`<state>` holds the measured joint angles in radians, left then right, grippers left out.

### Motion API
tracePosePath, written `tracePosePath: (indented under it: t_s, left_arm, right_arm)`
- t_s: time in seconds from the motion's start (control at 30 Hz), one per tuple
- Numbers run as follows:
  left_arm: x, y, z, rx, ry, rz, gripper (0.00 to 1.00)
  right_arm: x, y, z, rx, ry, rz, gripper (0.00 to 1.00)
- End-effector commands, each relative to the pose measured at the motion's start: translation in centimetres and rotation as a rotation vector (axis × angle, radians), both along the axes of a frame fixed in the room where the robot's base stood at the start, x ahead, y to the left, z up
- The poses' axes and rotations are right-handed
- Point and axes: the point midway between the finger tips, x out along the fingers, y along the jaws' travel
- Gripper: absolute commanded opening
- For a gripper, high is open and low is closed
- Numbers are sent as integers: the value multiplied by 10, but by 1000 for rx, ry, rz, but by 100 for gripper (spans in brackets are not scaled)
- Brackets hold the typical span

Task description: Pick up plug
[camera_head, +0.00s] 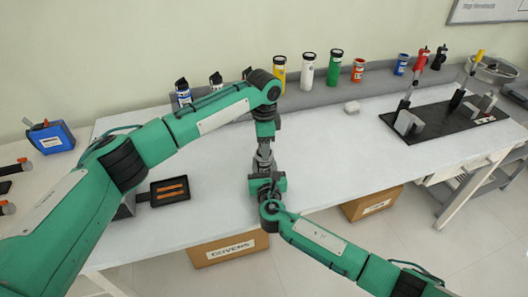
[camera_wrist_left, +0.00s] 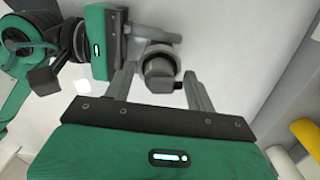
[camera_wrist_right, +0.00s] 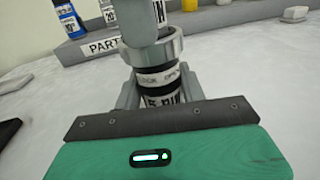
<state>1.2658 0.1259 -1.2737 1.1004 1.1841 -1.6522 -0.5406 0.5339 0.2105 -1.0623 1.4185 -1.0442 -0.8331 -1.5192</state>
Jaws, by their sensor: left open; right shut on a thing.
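The plug is a grey and black cylinder with white bands and lettering that reads partly "PIN". In the right wrist view the plug (camera_wrist_right: 160,78) stands roughly upright between the fingers of my right gripper (camera_wrist_right: 157,95), which is shut on it. In the head view my right gripper (camera_head: 264,184) is above the white table. My left gripper (camera_head: 263,148) points down from above, right over the plug. In the left wrist view my left gripper (camera_wrist_left: 160,82) is open, with the plug's round end (camera_wrist_left: 159,66) between its fingers; I cannot tell whether they touch it.
A black tray (camera_head: 155,204) with orange pieces lies left of the grippers. Several bottles stand on the grey ledge (camera_head: 345,92) behind. A black board (camera_head: 440,133) with fixtures is at the right, and a blue box (camera_head: 52,139) at the left. The table between the plug and board is mostly clear.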

Motion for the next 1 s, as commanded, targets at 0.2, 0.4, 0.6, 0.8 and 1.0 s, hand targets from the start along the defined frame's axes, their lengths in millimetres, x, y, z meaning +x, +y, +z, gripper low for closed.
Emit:
tracePosePath:
  t_s: [0.2, 0.4, 0.6, 0.8, 1.0]
  left_arm:
    - [0, 0, 0, 0, 0, 0, 30]
    - [0, 0, 1, 0, 0, 0, 6]
    - [0, 0, 3, 0, 0, 0, 6]
    - [0, -1, 32, -2, -2, 0, 6]
    - [0, -1, 72, -2, -2, 0, 6]
  right_arm:
    - [0, 0, 0, 0, 0, 0, 10]
    - [0, 0, 0, 0, 0, 0, 10]
    - [0, 0, 0, 0, 0, 0, 10]
    - [0, 0, 0, 0, 0, 0, 10]
    - [0, 0, 0, 0, 0, 0, 10]
